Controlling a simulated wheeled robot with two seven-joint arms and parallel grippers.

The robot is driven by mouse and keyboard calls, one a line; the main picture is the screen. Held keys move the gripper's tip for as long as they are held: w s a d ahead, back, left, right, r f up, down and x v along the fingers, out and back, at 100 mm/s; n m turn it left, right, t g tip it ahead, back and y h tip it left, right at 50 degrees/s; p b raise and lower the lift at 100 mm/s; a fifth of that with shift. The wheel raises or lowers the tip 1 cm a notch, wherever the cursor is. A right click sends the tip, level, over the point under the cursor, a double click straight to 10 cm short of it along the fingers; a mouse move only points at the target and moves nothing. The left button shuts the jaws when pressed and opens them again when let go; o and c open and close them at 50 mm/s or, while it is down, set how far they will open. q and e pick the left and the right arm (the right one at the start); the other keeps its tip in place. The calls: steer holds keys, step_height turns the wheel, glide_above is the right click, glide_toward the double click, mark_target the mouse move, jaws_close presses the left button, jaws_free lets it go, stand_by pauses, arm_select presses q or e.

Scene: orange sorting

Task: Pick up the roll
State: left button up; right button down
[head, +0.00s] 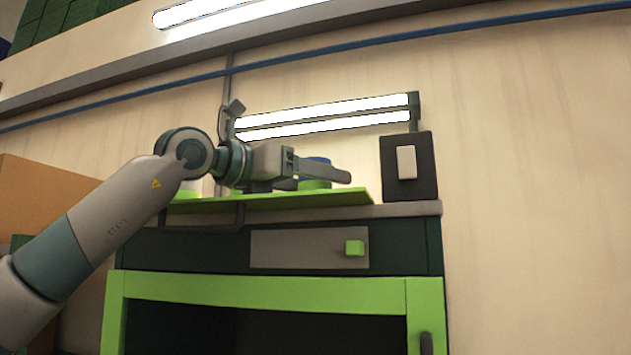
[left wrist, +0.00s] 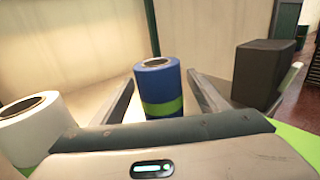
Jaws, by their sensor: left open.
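A blue roll with a green band (left wrist: 158,84) stands upright in the left wrist view, between the two spread fingers of my left gripper (left wrist: 160,100). In the head view the roll (head: 316,183) is mostly hidden behind my left gripper (head: 325,172); only bits of its blue top and green band show. The gripper reaches in from the left, just above a green board. Its jaws are open, and I cannot tell whether a finger touches the roll. My right gripper is not in view.
A white roll (left wrist: 33,125) stands to the left in the left wrist view. The green board (head: 300,198) lies on a cabinet (head: 200,248). A dark box with a white switch (head: 408,185) stands at its right end, near the wall. A cardboard box (head: 40,190) is at the left.

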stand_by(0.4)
arm_select(q)
steer(key=c, duration=1.2)
steer(key=shift+r, duration=0.15)
steer(key=shift+r+b, duration=0.7)
steer(key=shift+r, duration=0.35)
steer(key=b+v, duration=0.2)
steer(key=v, duration=0.1)
steer(key=b+v, duration=0.1)
steer(key=shift+s+a+r, duration=0.2)
steer(key=shift+r, duration=0.1)
steer(key=b+v, duration=0.2)
steer(key=v, duration=0.4)
steer(key=b+v, duration=0.3)
steer(key=v, duration=0.3)
steer(key=shift+a+r, duration=0.2)
steer(key=shift+s+a, duration=0.45)
steer(key=shift+a, duration=0.05)
